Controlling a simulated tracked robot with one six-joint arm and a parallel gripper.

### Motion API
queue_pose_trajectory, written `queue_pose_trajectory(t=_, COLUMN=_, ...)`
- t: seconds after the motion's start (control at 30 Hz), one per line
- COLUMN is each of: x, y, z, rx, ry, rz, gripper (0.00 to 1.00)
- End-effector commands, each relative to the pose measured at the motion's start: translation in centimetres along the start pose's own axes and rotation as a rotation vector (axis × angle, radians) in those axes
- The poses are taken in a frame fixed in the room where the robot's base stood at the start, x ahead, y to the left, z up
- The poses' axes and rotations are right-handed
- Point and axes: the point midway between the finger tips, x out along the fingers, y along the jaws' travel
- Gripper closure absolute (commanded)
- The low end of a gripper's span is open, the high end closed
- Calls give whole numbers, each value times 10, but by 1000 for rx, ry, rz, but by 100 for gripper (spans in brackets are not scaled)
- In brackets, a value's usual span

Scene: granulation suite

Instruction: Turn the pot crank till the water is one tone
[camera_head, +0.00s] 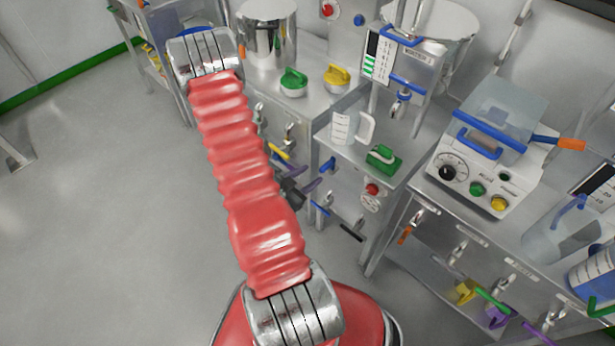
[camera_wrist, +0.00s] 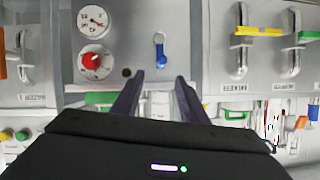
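No crank that I can surely tie to a pot shows, and no water inside a pot can be seen. A steel pot (camera_head: 267,38) stands at the back of the bench. A wider steel vessel (camera_head: 452,22) at the top right is partly cut off. My gripper is mostly hidden behind my red arm in the head view. In the wrist view, my gripper (camera_wrist: 158,79) is open, with empty space between its two dark fingers. Beyond the fingertips, a blue-handled lever (camera_wrist: 160,48) is on the steel panel, apart from the fingers as far as I can tell.
A gauge (camera_wrist: 92,20) and a red knob (camera_wrist: 93,61) are beside the lever. A white appliance (camera_head: 485,165) stands on the right bench near a clear vessel (camera_head: 560,235). Several coloured handles stick out from the cabinet fronts. The grey floor (camera_head: 110,200) at left is clear.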

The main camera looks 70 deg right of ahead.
Motion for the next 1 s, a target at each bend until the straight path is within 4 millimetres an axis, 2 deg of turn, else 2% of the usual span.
queue_pose_trajectory(t=0.17, x=17, y=1, z=0, rx=1, ry=1, rz=3, gripper=60)
queue_pose_trajectory(t=0.8, x=104, y=2, z=0, rx=2, ry=1, rz=4, gripper=60)
queue_pose_trajectory(t=1.0, x=125, y=1, z=0, rx=0, ry=0, rz=2, gripper=60)
